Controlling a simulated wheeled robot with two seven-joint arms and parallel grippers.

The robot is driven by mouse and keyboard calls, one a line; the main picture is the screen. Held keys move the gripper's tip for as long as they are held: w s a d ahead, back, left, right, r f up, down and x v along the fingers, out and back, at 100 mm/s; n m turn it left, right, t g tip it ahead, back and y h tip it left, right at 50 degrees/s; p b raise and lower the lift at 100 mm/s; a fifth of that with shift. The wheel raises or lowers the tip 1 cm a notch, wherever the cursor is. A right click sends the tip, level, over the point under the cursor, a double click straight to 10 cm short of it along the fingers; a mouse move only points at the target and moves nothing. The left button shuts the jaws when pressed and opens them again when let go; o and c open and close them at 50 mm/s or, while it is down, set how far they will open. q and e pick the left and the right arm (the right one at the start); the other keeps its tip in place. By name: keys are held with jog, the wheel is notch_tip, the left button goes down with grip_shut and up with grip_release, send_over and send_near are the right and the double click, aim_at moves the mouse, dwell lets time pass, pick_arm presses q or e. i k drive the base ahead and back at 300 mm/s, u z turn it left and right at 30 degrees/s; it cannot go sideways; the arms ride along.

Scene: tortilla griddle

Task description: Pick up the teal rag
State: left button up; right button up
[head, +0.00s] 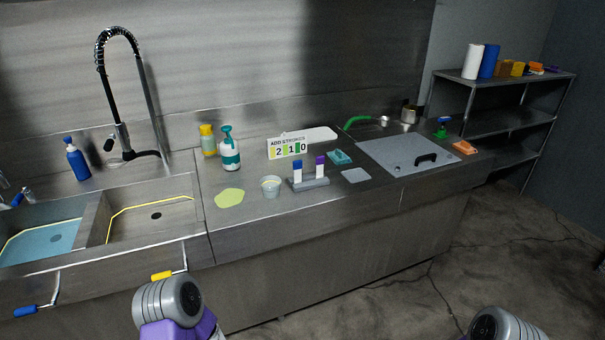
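The teal rag (340,157) lies on the steel counter (300,218), right of the middle. It looks small and folded or bunched. It sits behind a small grey rack (309,184) holding a blue-topped and a purple-topped bottle, and just behind a pale grey square (355,175). Nothing covers the rag. Only rounded grey and purple parts of my arms show at the bottom edge, well in front of the counter. Neither gripper's fingers can be seen.
A griddle with a lidded plate (385,150) is to the right. Twin sinks (165,222) are at left.

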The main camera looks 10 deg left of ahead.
aim_at(338, 156)
jog(key=z, duration=0.65)
jog(key=i, duration=0.6)
jog(key=z, duration=0.7)
jog(key=i, duration=0.9)
jog(key=u, duration=0.35)
